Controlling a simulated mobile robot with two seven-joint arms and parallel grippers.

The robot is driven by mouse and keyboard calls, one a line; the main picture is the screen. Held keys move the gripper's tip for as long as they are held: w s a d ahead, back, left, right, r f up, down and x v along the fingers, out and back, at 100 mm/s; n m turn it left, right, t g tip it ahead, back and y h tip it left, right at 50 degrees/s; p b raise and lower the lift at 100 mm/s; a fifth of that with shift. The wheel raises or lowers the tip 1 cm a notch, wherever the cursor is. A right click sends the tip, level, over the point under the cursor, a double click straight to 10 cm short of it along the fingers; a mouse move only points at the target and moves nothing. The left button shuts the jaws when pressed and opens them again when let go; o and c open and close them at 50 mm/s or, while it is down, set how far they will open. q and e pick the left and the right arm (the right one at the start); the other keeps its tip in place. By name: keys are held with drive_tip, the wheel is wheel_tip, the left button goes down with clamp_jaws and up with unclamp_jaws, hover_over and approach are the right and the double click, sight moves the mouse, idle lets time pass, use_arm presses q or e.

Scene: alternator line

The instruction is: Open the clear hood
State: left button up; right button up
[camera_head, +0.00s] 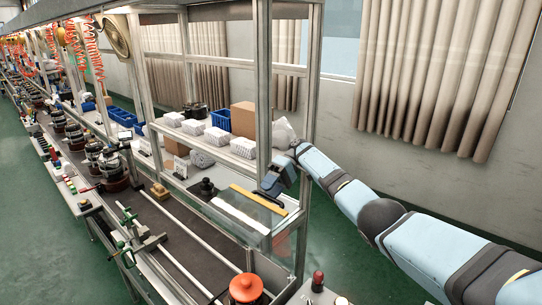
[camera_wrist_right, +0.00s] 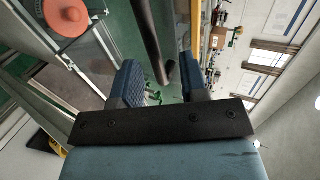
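The clear hood (camera_head: 243,222) is a see-through cover at the near right end of the line, with a yellow strip (camera_head: 258,199) along its back and a pale strip across it. My right gripper (camera_head: 271,187) is at the hood's back right, by the yellow strip. In the right wrist view, my right gripper (camera_wrist_right: 158,82) has its two blue fingers apart, with a dark bar (camera_wrist_right: 152,38) showing between them. Gaps show beside the bar; I cannot tell if it touches either finger. My left gripper is not in view.
An orange-red round part (camera_head: 246,289) stands on the line at the front. An aluminium post (camera_head: 263,85) rises just left of my right gripper. Shelves with white boxes (camera_head: 217,137) and a blue bin (camera_head: 221,120) stand behind. Green floor lies right of the line.

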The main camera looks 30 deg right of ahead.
wheel_tip(320, 180, up, 18)
drive_tip(key=b, duration=0.1)
drive_tip(key=shift+s, duration=0.15)
idle(0.5)
